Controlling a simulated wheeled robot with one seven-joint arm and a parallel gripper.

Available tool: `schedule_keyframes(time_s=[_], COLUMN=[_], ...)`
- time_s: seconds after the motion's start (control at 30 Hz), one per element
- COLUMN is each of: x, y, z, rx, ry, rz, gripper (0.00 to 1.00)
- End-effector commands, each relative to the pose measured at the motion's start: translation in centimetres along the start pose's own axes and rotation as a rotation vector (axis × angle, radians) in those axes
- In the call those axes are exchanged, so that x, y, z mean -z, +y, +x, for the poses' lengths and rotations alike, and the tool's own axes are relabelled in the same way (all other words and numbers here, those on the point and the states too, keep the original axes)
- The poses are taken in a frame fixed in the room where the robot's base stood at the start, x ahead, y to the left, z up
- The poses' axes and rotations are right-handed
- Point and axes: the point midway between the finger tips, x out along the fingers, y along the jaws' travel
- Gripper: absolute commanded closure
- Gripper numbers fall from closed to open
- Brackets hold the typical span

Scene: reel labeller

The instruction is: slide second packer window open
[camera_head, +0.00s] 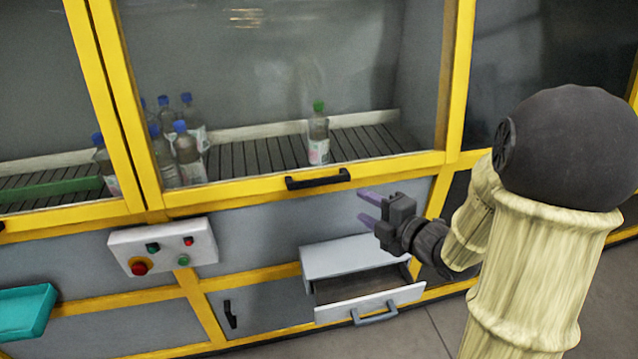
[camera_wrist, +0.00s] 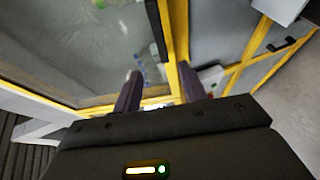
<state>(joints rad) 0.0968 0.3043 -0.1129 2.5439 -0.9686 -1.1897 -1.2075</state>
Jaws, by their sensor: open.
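A yellow-framed packer window (camera_head: 270,80) fills the upper middle of the head view, with a black handle (camera_head: 318,179) on its lower rail. Bottles and a conveyor show through its pane. The window looks closed, its lower rail resting along the machine's front. My gripper (camera_head: 364,207) is open and empty, below and to the right of the handle and apart from it. In the wrist view my gripper's two fingers (camera_wrist: 157,92) are spread, with yellow frame bars beyond them; a dark bar, perhaps the handle, shows above them.
Below stands a grey box with a pulled-out drawer (camera_head: 372,303). A control panel (camera_head: 162,247) with buttons is on the left front, and a teal tray (camera_head: 24,312) juts out at lower left. Bare floor (camera_head: 425,335) shows at lower right.

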Motion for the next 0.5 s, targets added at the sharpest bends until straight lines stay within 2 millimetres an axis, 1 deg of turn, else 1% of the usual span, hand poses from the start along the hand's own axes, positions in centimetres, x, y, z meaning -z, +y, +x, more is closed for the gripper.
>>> schedule_keyframes(time_s=[0.27,0.37,0.5], x=[0.0,0.0,0.0], y=[0.0,0.0,0.1], z=[0.1,0.7,2.3], rx=[0.001,0.002,0.003], ry=[-0.002,0.000,0.001], rz=[0.003,0.004,0.005], gripper=[0.58,0.58,0.58])
